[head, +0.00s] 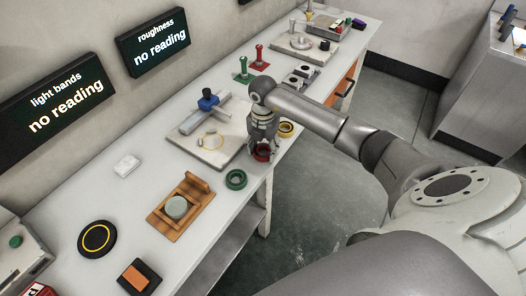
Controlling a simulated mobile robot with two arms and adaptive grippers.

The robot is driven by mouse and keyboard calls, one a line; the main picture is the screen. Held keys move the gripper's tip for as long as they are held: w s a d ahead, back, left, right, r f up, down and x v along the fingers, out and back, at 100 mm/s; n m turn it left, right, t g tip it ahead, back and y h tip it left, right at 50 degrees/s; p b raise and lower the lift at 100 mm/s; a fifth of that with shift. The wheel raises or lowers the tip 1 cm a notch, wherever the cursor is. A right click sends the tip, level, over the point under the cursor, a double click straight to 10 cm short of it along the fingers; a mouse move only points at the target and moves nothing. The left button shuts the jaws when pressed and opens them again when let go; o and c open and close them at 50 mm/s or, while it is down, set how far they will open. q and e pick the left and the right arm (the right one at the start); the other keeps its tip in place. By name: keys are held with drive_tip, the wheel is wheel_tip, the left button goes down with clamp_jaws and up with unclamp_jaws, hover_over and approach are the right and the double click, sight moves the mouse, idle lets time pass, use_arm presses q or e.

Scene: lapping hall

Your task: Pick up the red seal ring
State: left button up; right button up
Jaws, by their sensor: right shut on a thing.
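The red seal ring (262,154) is at the fingertips of my right gripper (262,150), over the front part of the white bench near its edge. The gripper points down and is shut on the ring. The fingers hide part of the ring, and I cannot tell whether it still touches the bench top. A green ring (236,180) lies on the bench to the left and nearer. A yellow ring (286,130) lies just to the right of the gripper. My left gripper is not in view.
A pale plate with a blue-knobbed tool (208,101) lies behind the gripper. A wooden holder with a grey disc (177,207) stands at the left. Green and red upright pieces (261,58) stand farther back. Two dark display screens (54,102) (152,42) hang on the wall.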

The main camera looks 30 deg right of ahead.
drive_tip(key=shift+r, duration=0.1)
drive_tip(key=shift+r+b, duration=0.35)
drive_tip(key=shift+r, duration=0.25)
drive_tip(key=s+a+r+b, duration=0.3)
drive_tip(key=s+r, duration=0.8)
drive_tip(key=s, duration=0.2)
drive_tip(key=shift+s+r, duration=0.3)
drive_tip(key=shift+s, duration=0.05)
drive_tip(key=shift+a, duration=0.2)
